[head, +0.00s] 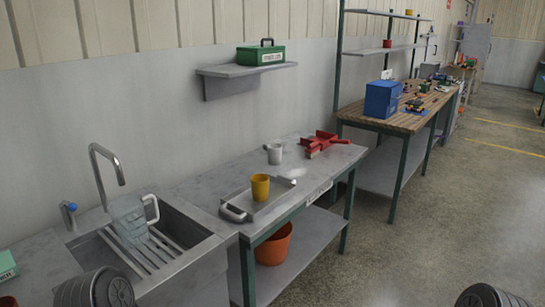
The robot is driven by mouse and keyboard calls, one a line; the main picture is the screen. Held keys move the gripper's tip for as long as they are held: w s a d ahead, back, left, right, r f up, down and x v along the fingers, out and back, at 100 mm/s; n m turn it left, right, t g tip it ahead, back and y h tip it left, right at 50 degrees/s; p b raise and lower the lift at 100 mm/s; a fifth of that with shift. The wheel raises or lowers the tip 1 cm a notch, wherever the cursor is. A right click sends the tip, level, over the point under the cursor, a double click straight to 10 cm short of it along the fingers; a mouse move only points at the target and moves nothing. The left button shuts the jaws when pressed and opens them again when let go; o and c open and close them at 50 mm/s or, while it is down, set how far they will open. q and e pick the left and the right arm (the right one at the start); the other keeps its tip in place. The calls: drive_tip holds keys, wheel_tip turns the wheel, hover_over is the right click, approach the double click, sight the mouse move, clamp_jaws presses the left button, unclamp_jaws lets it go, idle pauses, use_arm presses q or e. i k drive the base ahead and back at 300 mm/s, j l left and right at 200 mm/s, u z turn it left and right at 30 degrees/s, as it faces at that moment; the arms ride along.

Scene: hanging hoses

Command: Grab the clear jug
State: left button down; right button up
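The clear jug (128,216) stands in the sink (186,262), on the slatted rack at its bottom. It looks upright, with its pale handle on the right side. The curved metal tap (104,165) rises behind it, with the spout end just above the jug. Neither of my grippers is in view. Dark rounded parts of my own arms show at the bottom left and bottom right edges.
A blue-knobbed valve (70,209) stands left of the tap. Open floor lies at right.

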sight(127, 212)
drive_tip(key=i+l+u, duration=0.1)
drive_tip(key=l, duration=0.2)
drive_tip(key=i+l+u, duration=0.2)
drive_tip(key=i+l, duration=0.15)
drive_tip(key=l, duration=0.3)
drive_tip(key=i+l+u, duration=0.1)
drive_tip(key=l, duration=0.25)
drive_tip(key=i+l+u, duration=0.1)
drive_tip(key=l, duration=0.25)
drive_tip(key=i+l+u, duration=0.1)
drive_tip(key=l, duration=0.25)
drive_tip(key=i, duration=0.05)
